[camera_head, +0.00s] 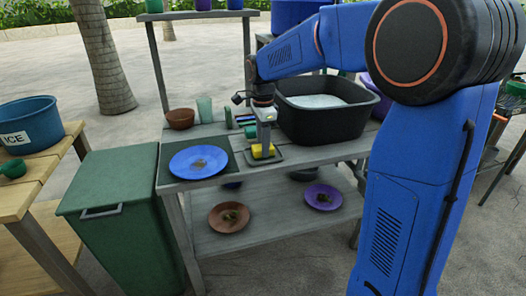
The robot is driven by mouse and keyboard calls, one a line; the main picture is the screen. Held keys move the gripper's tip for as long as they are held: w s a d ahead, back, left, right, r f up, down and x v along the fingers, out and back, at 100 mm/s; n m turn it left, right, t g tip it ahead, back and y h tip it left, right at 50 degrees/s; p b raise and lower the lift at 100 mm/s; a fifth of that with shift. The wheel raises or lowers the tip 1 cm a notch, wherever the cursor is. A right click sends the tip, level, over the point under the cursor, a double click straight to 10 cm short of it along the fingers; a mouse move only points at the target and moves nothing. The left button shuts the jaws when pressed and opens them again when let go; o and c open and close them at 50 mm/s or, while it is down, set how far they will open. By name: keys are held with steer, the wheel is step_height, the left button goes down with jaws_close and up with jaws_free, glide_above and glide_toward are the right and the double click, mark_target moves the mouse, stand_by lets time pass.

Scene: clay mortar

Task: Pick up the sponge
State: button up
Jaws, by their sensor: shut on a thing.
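The yellow sponge (257,152) is on or just above a small dark tray (277,158) on the grey wooden table. My gripper (262,147) comes down from above and is shut on the sponge. The jaws cover part of the sponge, and I cannot tell whether it touches the tray.
A blue plate (188,164) on a dark mat lies left of my gripper. A black tub (342,128) stands close on the right. A brown bowl (180,121) and a pale green cup (205,108) stand behind. A green bin (108,200) is at the left.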

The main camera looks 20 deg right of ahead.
steer(key=shift+r, duration=0.1)
step_height(320, 180, up, 10)
stand_by(0.5)
steer(key=shift+o, duration=0.9)
steer(key=shift+c, duration=0.4)
